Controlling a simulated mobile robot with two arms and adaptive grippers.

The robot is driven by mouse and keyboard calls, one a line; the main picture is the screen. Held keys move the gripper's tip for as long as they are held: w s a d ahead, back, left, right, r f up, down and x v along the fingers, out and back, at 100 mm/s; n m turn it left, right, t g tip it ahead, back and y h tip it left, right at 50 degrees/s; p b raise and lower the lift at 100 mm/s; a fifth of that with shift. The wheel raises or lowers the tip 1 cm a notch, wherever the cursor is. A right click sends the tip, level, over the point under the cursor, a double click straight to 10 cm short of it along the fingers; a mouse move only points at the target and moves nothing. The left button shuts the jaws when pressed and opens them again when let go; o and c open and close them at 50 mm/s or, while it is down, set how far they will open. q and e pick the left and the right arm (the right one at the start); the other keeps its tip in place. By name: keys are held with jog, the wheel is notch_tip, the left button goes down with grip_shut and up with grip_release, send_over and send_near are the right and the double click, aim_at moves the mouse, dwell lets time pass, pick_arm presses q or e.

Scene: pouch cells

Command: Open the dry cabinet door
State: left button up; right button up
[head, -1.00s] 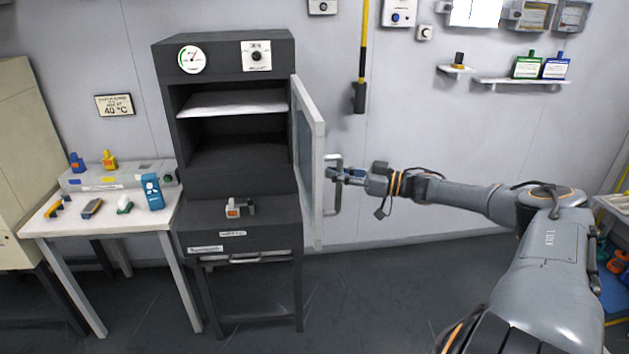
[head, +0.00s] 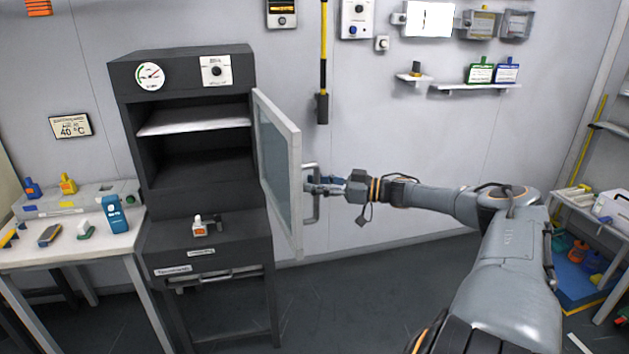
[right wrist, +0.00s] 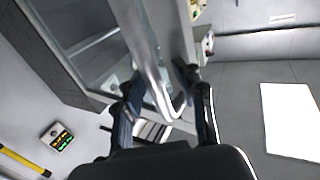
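The dark grey dry cabinet (head: 205,235) stands left of centre in the head view, its compartment uncovered with a pale shelf (head: 195,119) inside. Its light-framed glass door (head: 281,165) stands swung out on the right side, the inner face turned to me. The door's bar handle (head: 317,210) is on the far face; it also shows in the right wrist view (right wrist: 150,60). My right gripper (head: 322,185) is at the handle. In the right wrist view its fingers (right wrist: 160,85) close in on both sides of the bar. My left gripper is not seen.
A white table (head: 75,250) with small tools and bottles stands left of the cabinet. A small bottle (head: 198,228) sits on the cabinet's front ledge. Shelving (head: 590,215) stands at the far right. The floor right of the door looks clear.

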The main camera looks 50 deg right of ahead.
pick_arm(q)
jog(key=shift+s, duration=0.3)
pick_arm(e)
jog(key=shift+r, duration=0.2)
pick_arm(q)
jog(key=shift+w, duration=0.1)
pick_arm(e)
jog(key=shift+w, duration=0.1)
jog(key=shift+s+d+f, duration=0.1)
jog(key=shift+s+d, duration=0.15)
jog(key=shift+s, duration=0.2)
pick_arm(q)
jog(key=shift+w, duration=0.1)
pick_arm(e)
jog(key=v, duration=1.1)
jog(key=shift+s, duration=0.15)
